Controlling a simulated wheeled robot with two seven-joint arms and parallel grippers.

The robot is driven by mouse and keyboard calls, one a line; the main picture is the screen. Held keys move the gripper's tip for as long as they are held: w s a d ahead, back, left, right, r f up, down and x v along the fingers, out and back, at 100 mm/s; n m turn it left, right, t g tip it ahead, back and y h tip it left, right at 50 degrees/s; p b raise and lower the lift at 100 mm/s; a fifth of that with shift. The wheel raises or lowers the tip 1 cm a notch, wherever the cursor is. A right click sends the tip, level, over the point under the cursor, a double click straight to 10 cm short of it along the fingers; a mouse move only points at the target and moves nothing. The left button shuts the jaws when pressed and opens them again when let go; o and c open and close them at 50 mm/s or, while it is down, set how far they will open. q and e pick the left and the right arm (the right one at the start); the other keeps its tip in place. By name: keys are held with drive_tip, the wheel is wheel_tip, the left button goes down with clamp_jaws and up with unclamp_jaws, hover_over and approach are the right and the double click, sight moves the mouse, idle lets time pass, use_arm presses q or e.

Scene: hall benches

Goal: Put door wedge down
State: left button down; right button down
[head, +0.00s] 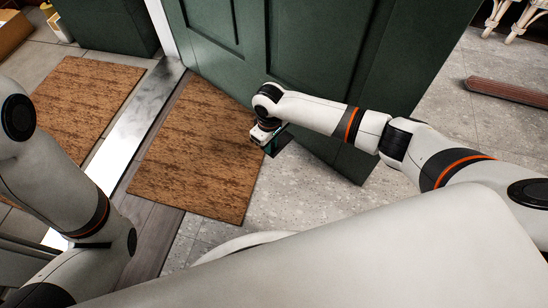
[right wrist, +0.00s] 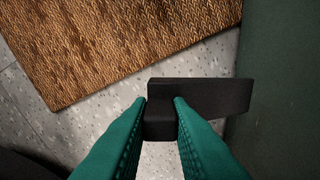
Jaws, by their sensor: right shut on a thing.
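The black door wedge (right wrist: 215,97) is between the two teal fingers of my right gripper (right wrist: 160,106) in the right wrist view. The fingers are shut on its thick end, and its long body points right toward the green door (right wrist: 285,80). In the head view my right gripper (head: 273,140) hangs in front of the lower part of the open green door (head: 290,55), near the right edge of the doormat. The wedge is hard to make out there. I cannot tell whether it touches the floor. My left arm shows at the left, but its gripper is out of view.
A brown doormat (head: 195,150) lies beside a metal threshold strip (head: 135,125), with a second mat (head: 85,100) beyond it. Grey tile floor (head: 300,195) is bare below the door. A reddish-brown ribbed bar (head: 508,92) lies on the floor at the right.

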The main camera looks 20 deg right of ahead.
wheel_tip(320, 180, down, 5)
drive_tip(key=b, duration=0.3)
drive_tip(key=shift+f+b, duration=0.1)
drive_tip(key=shift+b, duration=0.2)
wheel_tip(320, 180, down, 4)
drive_tip(key=b, duration=0.3)
drive_tip(key=c, duration=1.8)
unclamp_jaws()
drive_tip(key=o, duration=0.5)
